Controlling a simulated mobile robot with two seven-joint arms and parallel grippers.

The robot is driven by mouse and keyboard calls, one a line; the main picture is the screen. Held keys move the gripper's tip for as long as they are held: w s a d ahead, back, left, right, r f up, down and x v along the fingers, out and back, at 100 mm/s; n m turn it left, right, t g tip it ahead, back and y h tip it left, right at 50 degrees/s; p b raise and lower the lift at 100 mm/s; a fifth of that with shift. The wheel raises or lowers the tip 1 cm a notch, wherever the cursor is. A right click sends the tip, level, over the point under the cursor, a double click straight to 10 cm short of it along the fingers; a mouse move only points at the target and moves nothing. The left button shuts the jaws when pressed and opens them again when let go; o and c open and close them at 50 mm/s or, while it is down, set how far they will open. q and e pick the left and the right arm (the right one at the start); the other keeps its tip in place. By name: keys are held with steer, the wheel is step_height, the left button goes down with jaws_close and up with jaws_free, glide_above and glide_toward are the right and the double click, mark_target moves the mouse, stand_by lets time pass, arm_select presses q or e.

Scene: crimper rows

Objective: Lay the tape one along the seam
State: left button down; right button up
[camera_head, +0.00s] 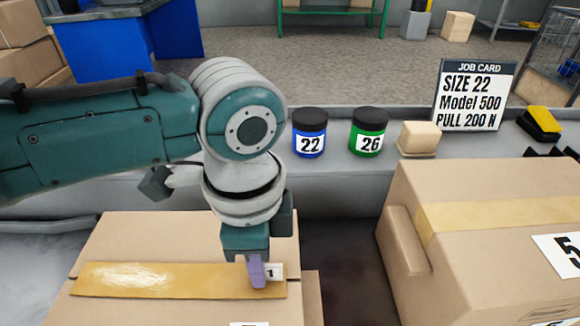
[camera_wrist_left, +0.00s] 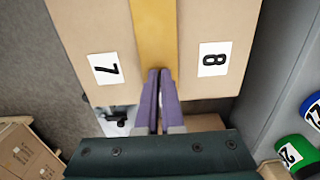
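The tape one (camera_head: 160,281) is a glossy tan-gold strip across the top of the near left cardboard box (camera_head: 120,236), along its seam. A small tag marked 1 (camera_head: 274,272) is at its right end. In the left wrist view the strip (camera_wrist_left: 153,35) runs up the middle of the box. My left gripper (camera_head: 257,272) points down at the strip's right end, beside the tag. Its purple fingers (camera_wrist_left: 157,85) are nearly together over the strip's near end. I cannot tell whether they pinch it or only touch it. My right gripper is not in view.
A taped box (camera_head: 480,185) stands at the right, with a dark gap between the boxes. Behind are a blue jar 22 (camera_head: 310,133), a green jar 26 (camera_head: 368,133), a beige block (camera_head: 418,138) and the job card (camera_head: 474,95). Labels 7 (camera_wrist_left: 105,68) and 8 (camera_wrist_left: 213,59) flank the strip.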

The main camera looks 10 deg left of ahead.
arm_select(q)
steer(key=c, duration=1)
jaws_free()
steer(key=shift+r, duration=0.1)
step_height(320, 180, up, 10)
steer(key=p, duration=0.3)
